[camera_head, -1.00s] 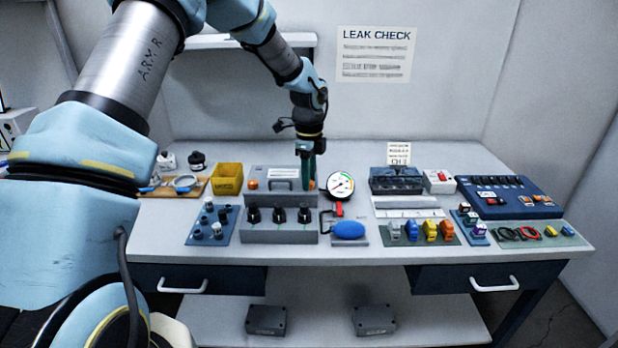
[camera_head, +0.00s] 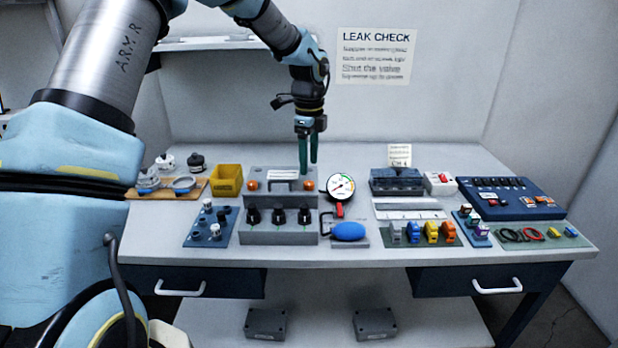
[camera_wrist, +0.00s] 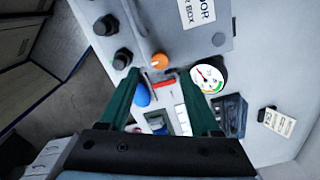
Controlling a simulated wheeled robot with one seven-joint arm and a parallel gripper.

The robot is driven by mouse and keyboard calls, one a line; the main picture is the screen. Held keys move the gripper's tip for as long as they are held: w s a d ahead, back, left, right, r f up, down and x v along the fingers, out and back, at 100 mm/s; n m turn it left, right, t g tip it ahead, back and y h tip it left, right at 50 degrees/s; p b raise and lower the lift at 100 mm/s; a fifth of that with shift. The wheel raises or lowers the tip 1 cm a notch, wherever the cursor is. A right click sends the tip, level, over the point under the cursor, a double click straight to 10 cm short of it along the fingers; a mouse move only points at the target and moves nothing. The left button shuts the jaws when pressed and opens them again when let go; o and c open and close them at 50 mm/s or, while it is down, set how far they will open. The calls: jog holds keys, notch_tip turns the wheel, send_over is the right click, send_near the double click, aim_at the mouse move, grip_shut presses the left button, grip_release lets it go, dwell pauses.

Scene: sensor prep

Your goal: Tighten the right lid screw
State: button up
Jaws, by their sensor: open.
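The grey sensor box (camera_head: 283,206) stands at the middle back of the table, with an orange lid screw on each side of its handle. The right lid screw (camera_head: 308,184) is an orange knob on the box's right end; it also shows in the wrist view (camera_wrist: 160,61). The left lid screw (camera_head: 252,185) is at the other end. My gripper (camera_head: 308,170) points down with green fingers, just above and behind the right lid screw. Its jaws are open and empty. In the wrist view the right screw lies ahead, between the lines of the two fingers (camera_wrist: 164,95).
A round pressure gauge (camera_head: 340,187) stands close to the right of the box. A blue bulb (camera_head: 349,231) and a red-handled valve (camera_head: 339,210) are in front of it. A yellow bin (camera_head: 226,180) is to the left. Bare table (camera_head: 350,152) lies behind.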

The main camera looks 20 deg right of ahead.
aim_at(308, 183)
notch_tip(308, 183, up, 5)
jog(key=shift+b, duration=0.4)
jog(key=shift+a, duration=0.15)
jog(key=s+a+f+n, duration=0.2)
jog(key=a+n, duration=1.1)
jog(key=a, duration=0.9)
jog(key=s+a+f+n+t, duration=0.1)
jog(key=s+a+n, duration=0.8)
jog(key=a+n, duration=0.4)
jog(key=shift+s+a+f+n+t, duration=0.3)
jog(key=shift+s+a+f, duration=0.05)
jog(key=shift+a, duration=0.55)
